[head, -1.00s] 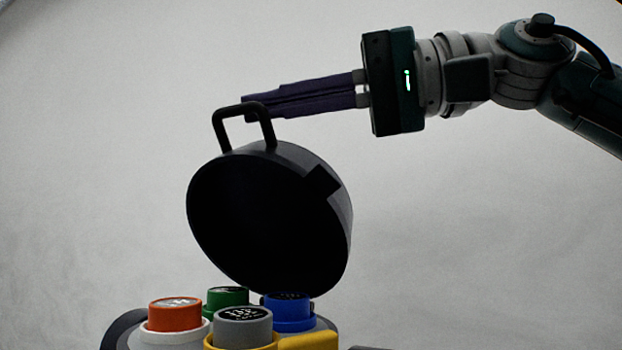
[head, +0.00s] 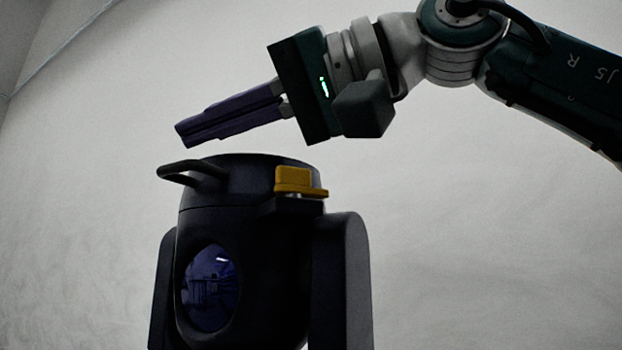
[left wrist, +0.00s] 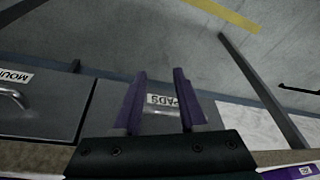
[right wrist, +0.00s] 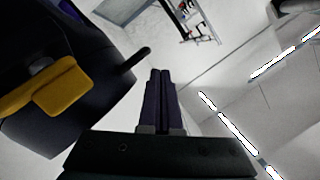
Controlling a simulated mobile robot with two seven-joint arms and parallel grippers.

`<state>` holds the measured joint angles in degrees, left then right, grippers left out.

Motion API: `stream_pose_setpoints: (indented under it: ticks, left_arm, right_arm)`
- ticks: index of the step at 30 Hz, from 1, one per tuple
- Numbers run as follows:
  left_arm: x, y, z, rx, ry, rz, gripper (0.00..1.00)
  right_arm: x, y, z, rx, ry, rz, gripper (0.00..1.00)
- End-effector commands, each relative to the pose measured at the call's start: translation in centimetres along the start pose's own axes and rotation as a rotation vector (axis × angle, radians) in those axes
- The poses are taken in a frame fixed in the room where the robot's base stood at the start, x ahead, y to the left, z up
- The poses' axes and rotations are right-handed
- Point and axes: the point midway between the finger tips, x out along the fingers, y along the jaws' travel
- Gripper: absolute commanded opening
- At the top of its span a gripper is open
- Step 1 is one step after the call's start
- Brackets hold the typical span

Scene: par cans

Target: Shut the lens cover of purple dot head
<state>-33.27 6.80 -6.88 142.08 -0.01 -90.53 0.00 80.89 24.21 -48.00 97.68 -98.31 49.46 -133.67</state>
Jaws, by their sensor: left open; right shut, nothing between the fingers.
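The dark lamp head (head: 275,290) stands upright in its yoke, with a round bluish lens (head: 210,288) in its side. Its dark lens cover (head: 255,168) lies down over the top, and no gap shows from here. The cover's loop handle (head: 190,172) sticks out to the left. A yellow latch (head: 300,181) sits at the cover's front right edge; I cannot tell if it is engaged. No purple dot shows. My right gripper (head: 183,136) is shut and empty, just above the handle, apart from it. My left gripper (left wrist: 158,75) is open and empty, away from the head.
The yoke arm (head: 342,275) rises on the head's right side. Space above the head is clear apart from my right arm.

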Motion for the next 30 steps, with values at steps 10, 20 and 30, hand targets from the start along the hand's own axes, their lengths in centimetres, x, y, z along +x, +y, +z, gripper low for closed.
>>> stream_pose_setpoints:
  ticks: [10, 20, 30]
  left_arm:
    - [1.8, -0.1, 0.6, 0.006, 0.000, -0.005, 0.41]
    - [1.8, -0.1, 0.6, 0.005, 0.001, -0.004, 0.41]
    - [0.6, 0.1, 0.1, -0.003, 0.002, 0.002, 0.41]
  right_arm:
    - [0.3, 1.3, 1.3, 0.001, 0.001, 0.000, 0.00]
    - [0.3, 1.4, 1.4, 0.002, -0.002, 0.001, 0.00]
    - [0.1, 0.5, 0.6, 0.002, -0.004, 0.001, 0.00]
